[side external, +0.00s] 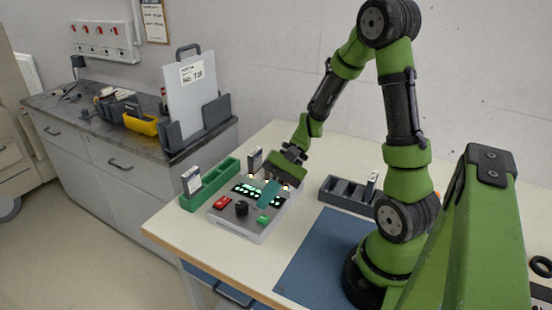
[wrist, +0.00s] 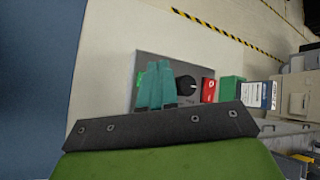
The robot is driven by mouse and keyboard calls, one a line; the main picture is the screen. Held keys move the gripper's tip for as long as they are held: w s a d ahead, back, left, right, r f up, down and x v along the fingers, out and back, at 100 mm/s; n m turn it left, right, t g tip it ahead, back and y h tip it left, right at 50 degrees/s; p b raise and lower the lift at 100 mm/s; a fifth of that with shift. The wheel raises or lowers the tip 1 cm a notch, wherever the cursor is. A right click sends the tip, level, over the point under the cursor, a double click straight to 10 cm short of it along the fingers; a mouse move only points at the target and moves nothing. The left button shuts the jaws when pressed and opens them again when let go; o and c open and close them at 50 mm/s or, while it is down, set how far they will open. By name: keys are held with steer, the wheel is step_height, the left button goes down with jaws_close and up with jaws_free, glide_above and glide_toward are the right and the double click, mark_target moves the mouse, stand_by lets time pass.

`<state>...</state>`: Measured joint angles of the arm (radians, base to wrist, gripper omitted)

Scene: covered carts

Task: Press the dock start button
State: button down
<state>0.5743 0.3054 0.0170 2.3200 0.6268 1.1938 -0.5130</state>
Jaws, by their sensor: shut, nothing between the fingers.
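The dock is a grey control box (side external: 250,229) on the table, with lit green indicators on top. On its near part are a green button (side external: 263,219), a black knob (side external: 241,208) and a red button (side external: 222,203). No label is readable; the green one looks like the start button. My gripper (side external: 265,204) has its teal fingers shut and empty, pointing down over the box just behind the green button. In the wrist view the fingers (wrist: 155,66) partly cover the green button (wrist: 139,79), left of the knob (wrist: 186,84). I cannot tell whether the fingertips touch the box.
A green rack (side external: 215,186) holding a labelled module stands left of the box. A dark grey rack (side external: 347,192) with another module stands to the right. A blue mat (side external: 315,262) lies in front, bare near the box. A side counter (side external: 70,115) stands left.

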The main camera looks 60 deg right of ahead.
steer(key=shift+r, duration=1.65)
step_height(320, 180, up, 7)
glide_above(267, 217)
steer(key=s+r, duration=0.3)
steer(key=s, duration=0.6)
steer(key=shift+a, duration=0.15)
stand_by(0.4)
steer(key=w+a+r+n+t+h, duration=0.3)
steer(key=a+n+t+h, duration=0.1)
steer(key=n, duration=0.4)
steer(key=a+h, duration=0.1)
steer(key=h, duration=0.1)
steer(key=shift+r+n+h, duration=0.2)
steer(key=shift+n+h, duration=0.1)
steer(key=shift+h, duration=0.1)
